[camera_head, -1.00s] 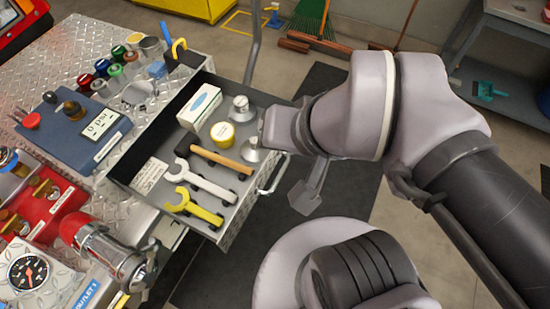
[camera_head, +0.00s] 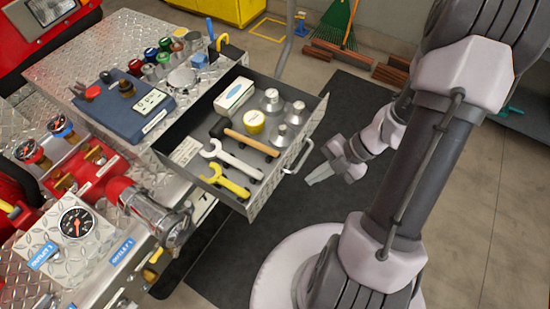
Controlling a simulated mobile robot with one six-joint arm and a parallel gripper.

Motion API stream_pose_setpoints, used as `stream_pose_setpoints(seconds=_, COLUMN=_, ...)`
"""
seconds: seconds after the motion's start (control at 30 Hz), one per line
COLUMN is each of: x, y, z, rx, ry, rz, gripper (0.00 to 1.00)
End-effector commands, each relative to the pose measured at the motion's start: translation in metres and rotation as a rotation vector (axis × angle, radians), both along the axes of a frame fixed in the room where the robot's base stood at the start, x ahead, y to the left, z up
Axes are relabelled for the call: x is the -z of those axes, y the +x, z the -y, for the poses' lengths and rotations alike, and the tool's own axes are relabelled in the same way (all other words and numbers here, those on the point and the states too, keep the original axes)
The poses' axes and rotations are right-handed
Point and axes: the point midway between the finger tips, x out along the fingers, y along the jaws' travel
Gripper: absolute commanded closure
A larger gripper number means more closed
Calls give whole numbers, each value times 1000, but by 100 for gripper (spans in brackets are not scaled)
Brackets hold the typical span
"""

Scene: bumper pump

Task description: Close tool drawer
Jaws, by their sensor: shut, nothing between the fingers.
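The tool drawer (camera_head: 279,173) is pulled out from the diamond-plate bumper unit. Its front faces right and carries a metal handle (camera_head: 299,157). In it lie a hammer (camera_head: 250,143), a white wrench (camera_head: 233,160), a yellow wrench (camera_head: 224,181), a white box (camera_head: 234,95), a yellow tub (camera_head: 254,121) and several metal fittings (camera_head: 271,101). My gripper (camera_head: 312,180) is shut and empty. It hangs just right of the drawer front, its tip pointing left, near the handle but seemingly apart from it.
A chrome outlet (camera_head: 152,212) juts out left of the drawer. A dark mat (camera_head: 345,100) covers the floor. A green broom (camera_head: 335,22) stands behind.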

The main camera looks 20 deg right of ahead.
Motion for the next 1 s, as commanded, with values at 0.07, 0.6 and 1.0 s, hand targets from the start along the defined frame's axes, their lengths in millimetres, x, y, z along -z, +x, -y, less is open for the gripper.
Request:
stream_pose_setpoints(seconds=0.07, x=12, y=2, z=-7, rx=-5, ry=1, rz=-1, gripper=100)
stream_pose_setpoints(seconds=0.6, x=79, y=35, z=-70, rx=-13, ry=-4, rz=5, gripper=100)
stream_pose_setpoints(seconds=1.0, x=76, y=48, z=-80, rx=-10, ry=-3, rz=3, gripper=100)
